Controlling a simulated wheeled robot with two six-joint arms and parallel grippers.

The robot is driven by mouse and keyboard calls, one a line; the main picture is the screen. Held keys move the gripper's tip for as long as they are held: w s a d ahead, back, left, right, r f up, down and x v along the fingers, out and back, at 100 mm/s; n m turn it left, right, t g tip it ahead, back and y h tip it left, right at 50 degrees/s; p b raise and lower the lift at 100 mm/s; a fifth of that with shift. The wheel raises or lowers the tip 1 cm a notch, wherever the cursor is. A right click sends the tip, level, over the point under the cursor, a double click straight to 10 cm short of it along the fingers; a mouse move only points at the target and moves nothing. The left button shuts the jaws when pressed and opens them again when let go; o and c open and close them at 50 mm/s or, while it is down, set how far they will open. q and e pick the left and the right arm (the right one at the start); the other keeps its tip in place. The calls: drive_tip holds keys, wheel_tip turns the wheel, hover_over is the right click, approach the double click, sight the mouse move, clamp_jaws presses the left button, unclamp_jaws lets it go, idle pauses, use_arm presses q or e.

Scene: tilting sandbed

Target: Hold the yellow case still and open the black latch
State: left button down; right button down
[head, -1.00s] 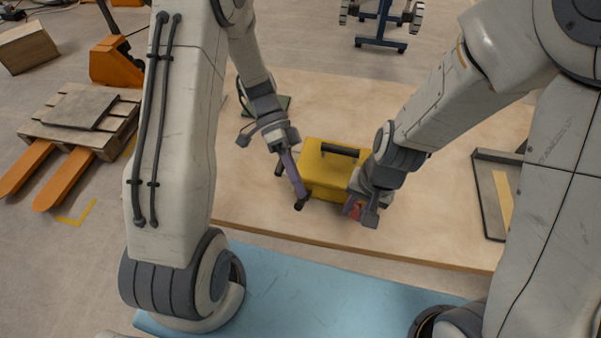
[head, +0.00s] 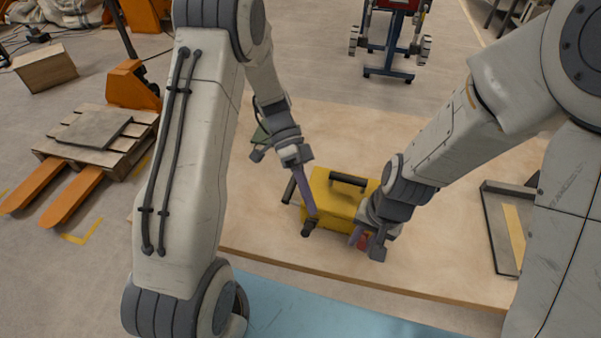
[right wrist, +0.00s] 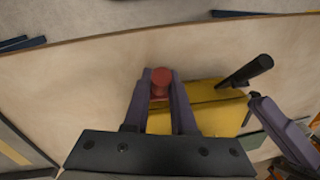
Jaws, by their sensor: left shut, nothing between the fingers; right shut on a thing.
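The yellow case (head: 335,205) stands on a pale wooden board with a black handle (head: 348,180) on top. It also shows in the right wrist view (right wrist: 215,105). A black rod, apparently the latch (head: 309,228), sticks out at the case's near left corner; it shows in the right wrist view (right wrist: 248,72). My left gripper (head: 313,213) is shut and empty, its tips beside the rod; I cannot tell whether they touch it. My right gripper (head: 359,238) is shut on a red knob-like piece (right wrist: 160,82) at the case's near right side. The gripper partly hides that side.
The wooden board (head: 270,245) is mostly clear around the case. A dark metal frame (head: 497,225) lies at its right. A blue surface (head: 300,300) is at the near edge. A pallet (head: 110,150) with orange forks stands on the floor at left.

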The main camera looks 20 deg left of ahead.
use_arm(q)
drive_tip(key=d+r+v, duration=0.1)
drive_tip(key=v, duration=1)
drive_tip(key=shift+r, duration=0.45)
use_arm(e)
drive_tip(key=c, duration=0.7)
unclamp_jaws()
drive_tip(key=shift+o, duration=0.2)
drive_tip(key=shift+r, duration=0.1)
